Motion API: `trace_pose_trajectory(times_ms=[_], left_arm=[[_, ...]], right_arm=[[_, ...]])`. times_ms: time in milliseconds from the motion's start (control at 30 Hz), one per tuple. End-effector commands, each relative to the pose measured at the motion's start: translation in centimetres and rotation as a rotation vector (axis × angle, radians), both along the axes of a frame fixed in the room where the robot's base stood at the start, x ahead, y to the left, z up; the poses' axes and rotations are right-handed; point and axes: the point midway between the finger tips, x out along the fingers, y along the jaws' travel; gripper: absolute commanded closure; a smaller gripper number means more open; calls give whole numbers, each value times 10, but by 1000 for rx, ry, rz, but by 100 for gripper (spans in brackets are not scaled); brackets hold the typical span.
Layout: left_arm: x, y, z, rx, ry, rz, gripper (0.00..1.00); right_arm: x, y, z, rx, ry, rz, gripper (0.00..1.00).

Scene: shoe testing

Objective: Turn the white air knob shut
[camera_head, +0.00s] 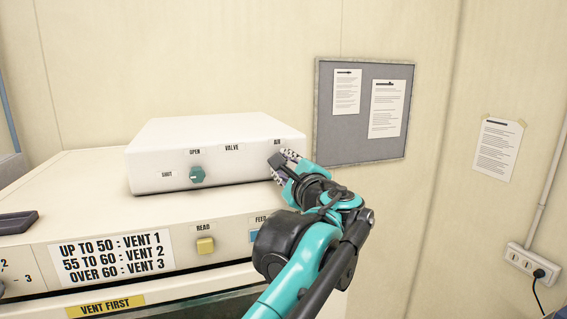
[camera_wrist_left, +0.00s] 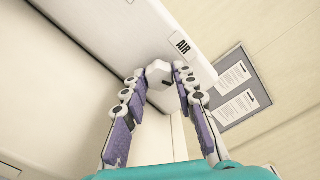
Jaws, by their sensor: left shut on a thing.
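The white air knob (camera_wrist_left: 158,74) sits on the white valve box (camera_head: 190,165), below the label AIR. In the left wrist view it is a small white faceted knob with a dark mark. My left gripper (camera_head: 279,161) is at the right end of the box front, with its padded fingers around the knob. In the left wrist view the fingertips of my left gripper (camera_wrist_left: 158,78) are on both sides of the knob, shut on it. In the head view the gripper hides the knob. My right gripper is not in view.
A teal valve knob (camera_head: 196,174) sits between the labels SHUT and OPEN. Below are a yellow READ button (camera_head: 205,245) and a FEED control partly behind my arm. A grey notice board (camera_head: 355,150) hangs on the wall. The space right of the box is free.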

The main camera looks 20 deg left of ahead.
Motion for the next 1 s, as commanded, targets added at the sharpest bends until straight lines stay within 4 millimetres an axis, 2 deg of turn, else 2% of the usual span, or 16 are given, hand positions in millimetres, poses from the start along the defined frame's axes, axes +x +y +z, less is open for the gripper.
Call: trace_pose_trajectory(times_ms=[1000], left_arm=[[0, 0, 1, -770, -519, 1, 100]], right_arm=[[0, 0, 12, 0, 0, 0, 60]])
